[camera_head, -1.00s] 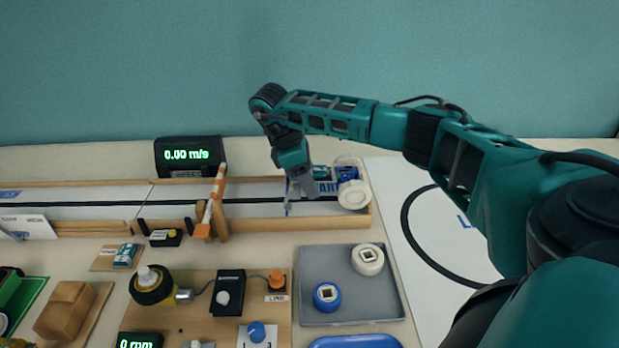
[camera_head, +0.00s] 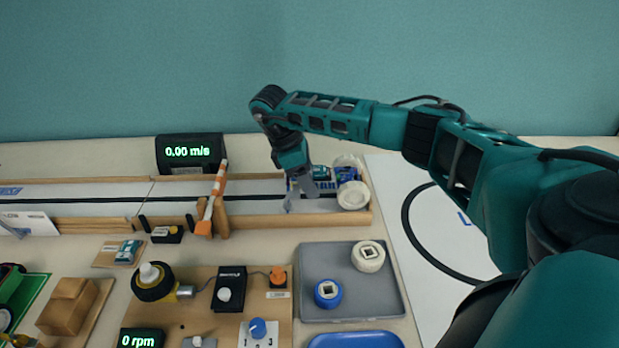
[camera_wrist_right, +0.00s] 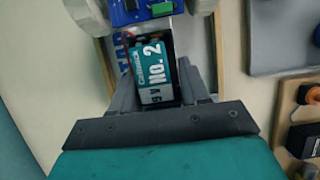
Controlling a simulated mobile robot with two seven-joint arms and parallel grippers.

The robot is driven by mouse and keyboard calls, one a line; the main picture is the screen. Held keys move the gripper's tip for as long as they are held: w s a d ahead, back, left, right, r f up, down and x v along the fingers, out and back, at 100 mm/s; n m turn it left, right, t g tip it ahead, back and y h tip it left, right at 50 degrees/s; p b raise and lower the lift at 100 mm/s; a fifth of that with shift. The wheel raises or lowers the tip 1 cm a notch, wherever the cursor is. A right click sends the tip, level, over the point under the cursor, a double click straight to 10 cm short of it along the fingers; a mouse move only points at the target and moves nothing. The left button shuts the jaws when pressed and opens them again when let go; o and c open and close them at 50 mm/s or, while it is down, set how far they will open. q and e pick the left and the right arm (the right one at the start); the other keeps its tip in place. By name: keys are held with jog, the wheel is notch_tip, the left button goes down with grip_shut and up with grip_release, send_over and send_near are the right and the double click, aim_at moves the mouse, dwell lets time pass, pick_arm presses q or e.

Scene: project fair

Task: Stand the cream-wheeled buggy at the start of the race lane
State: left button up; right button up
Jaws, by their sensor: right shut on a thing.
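The cream-wheeled buggy (camera_head: 353,194) is at the right end of the race lane (camera_head: 265,205), inside its wooden border. One cream wheel faces the camera, and the blue body shows behind it. My right gripper (camera_head: 305,195) reaches down over the lane from above, at the buggy's left end. In the right wrist view my gripper (camera_wrist_right: 158,88) has its fingers on both sides of the buggy's teal battery block (camera_wrist_right: 160,72), marked NO. 2. The buggy's blue board (camera_wrist_right: 140,10) lies beyond it. I cannot tell whether the wheels touch the lane. My left gripper is out of view.
An orange-striped gate arm (camera_head: 213,198) stands by the lane, left of my gripper. A speed display (camera_head: 190,153) behind reads 0.00 m/s. A grey tray (camera_head: 335,258) in front holds a cream wheel (camera_head: 368,256) and a blue wheel (camera_head: 328,293). Motor gear fills the front.

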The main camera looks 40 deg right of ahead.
jog(key=shift+s+d+f, duration=0.15)
jog(key=shift+s+d, duration=0.05)
jog(key=shift+d, duration=0.05)
